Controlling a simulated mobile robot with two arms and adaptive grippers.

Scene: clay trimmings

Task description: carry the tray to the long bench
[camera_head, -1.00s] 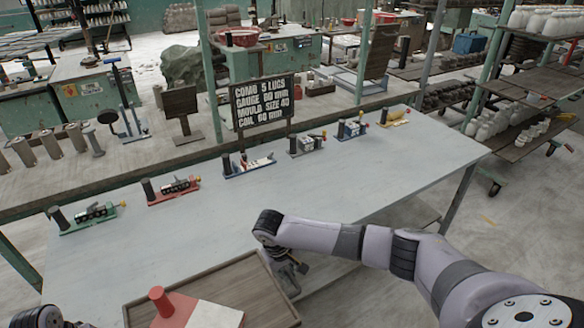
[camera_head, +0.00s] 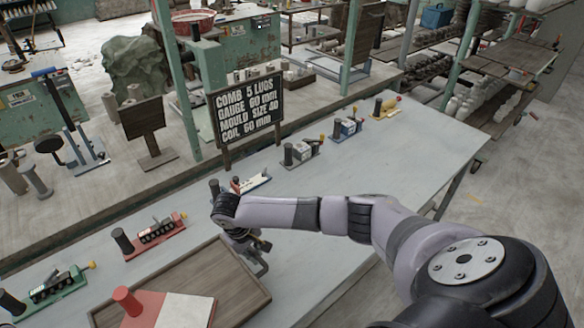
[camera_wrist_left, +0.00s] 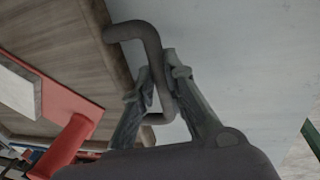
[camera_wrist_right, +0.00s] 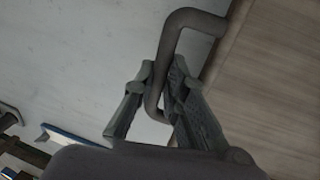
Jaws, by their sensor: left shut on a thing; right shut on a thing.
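The brown wooden tray (camera_head: 240,290) is in the lower left of the head view, over the near side of the long grey bench (camera_head: 340,190). A white block with a red side and red peg (camera_head: 165,308) is on the tray. My right gripper (camera_head: 256,258) is shut on a dark bent handle (camera_wrist_right: 186,22) at the tray's right end. My left gripper (camera_wrist_left: 157,85) is shut on the other handle (camera_wrist_left: 150,38), seen in the left wrist view only. I cannot tell whether the tray touches the bench.
Small fixtures stand along the bench's back edge: green (camera_head: 55,287), red (camera_head: 155,235), blue-based (camera_head: 248,185) and others to the right. A black sign (camera_head: 248,112) stands behind. Shelves (camera_head: 510,65) with white pieces stand at far right.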

